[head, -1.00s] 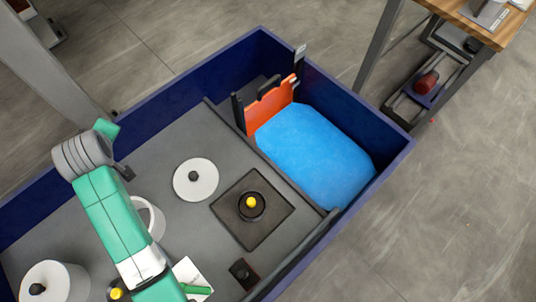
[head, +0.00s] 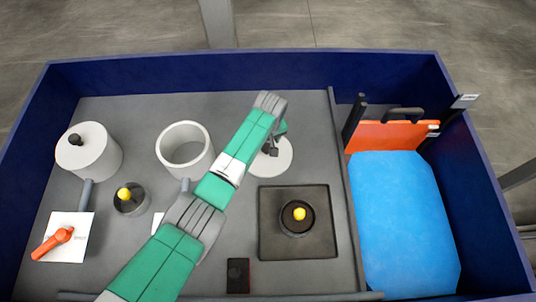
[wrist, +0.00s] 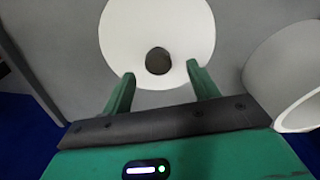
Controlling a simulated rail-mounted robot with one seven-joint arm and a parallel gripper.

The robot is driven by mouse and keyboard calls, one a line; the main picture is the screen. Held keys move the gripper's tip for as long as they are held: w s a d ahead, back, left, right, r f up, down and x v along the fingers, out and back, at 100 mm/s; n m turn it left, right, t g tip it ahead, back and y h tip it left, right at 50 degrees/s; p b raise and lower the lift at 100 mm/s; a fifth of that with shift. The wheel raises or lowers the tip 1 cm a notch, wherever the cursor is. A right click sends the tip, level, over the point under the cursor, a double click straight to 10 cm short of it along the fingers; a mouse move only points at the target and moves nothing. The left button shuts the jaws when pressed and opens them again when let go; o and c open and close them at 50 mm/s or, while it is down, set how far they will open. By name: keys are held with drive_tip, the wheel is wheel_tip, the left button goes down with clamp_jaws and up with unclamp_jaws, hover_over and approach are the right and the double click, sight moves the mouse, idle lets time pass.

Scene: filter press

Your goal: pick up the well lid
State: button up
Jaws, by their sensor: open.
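The well lid is a white disc (head: 282,164) with a dark knob, lying on the grey deck right of the open white well (head: 186,150). In the wrist view the lid (wrist: 125,30) is at the top centre, with its dark round knob (wrist: 158,61) facing me. My gripper (wrist: 160,76) is open and empty. Its two green fingers reach over the lid's near edge, one to each side of the knob in the picture; I cannot tell their height above it. In the head view my gripper (head: 271,148) hides part of the lid and knob.
A lidded white pot (head: 88,152) stands at left. A dark square plate with a yellow-topped knob (head: 299,215) lies near the lid. A blue pad (head: 405,220) and orange panel (head: 390,134) fill the right bay. Blue walls (head: 240,65) enclose the deck.

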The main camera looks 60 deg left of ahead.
sight(266, 146)
drive_tip(key=f+b, duration=0.2)
drive_tip(key=f, duration=0.1)
drive_tip(key=f+b, duration=0.2)
drive_tip(key=shift+a+f, duration=0.15)
drive_tip(key=shift+a, duration=0.15)
drive_tip(key=shift+w+r, duration=0.1)
drive_tip(key=shift+r, duration=0.1)
drive_tip(key=shift+c, duration=0.2)
drive_tip(key=c, duration=1.2)
drive_tip(key=shift+o, duration=0.2)
wheel_tip(266, 146, up, 9)
drive_tip(key=p, duration=0.6)
drive_tip(key=shift+r, duration=0.15)
drive_tip(key=shift+r+p, duration=0.5)
drive_tip(key=s+a+r+p, duration=0.2)
drive_tip(key=s+p, duration=0.3)
drive_tip(key=s, duration=0.3)
drive_tip(key=s+a+r+p, duration=0.3)
drive_tip(key=s+a+p, duration=0.1)
drive_tip(key=s, duration=0.5)
drive_tip(key=s+a+r+p, duration=0.3)
drive_tip(key=s+p, duration=0.3)
drive_tip(key=s, duration=0.2)
drive_tip(key=shift+s+a, duration=0.15)
drive_tip(key=shift+a, duration=0.2)
